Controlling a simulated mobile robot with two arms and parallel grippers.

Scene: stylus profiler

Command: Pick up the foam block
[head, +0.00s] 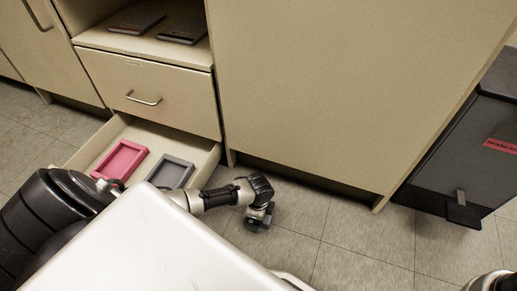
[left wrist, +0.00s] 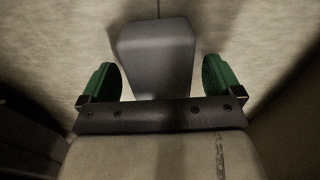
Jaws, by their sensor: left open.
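A dark grey block-shaped thing (left wrist: 155,62) shows between the two fingers of my left gripper (left wrist: 161,82) in the left wrist view. I cannot tell for sure that it is the foam block. The green-padded fingers are open, one on each side of it, with a small gap at each side. In the head view my left gripper (head: 259,217) points down over the floor, right of the open drawer; its fingers and whatever lies under it are hard to make out. My right gripper is not in view.
The open drawer (head: 208,166) holds a pink frame-like tray (head: 121,145) and a grey one (head: 190,172). A closed drawer (head: 150,95) and a wide cabinet panel (head: 330,90) stand behind. A dark bin (head: 455,150) stands at right. The floor (head: 340,235) between is clear.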

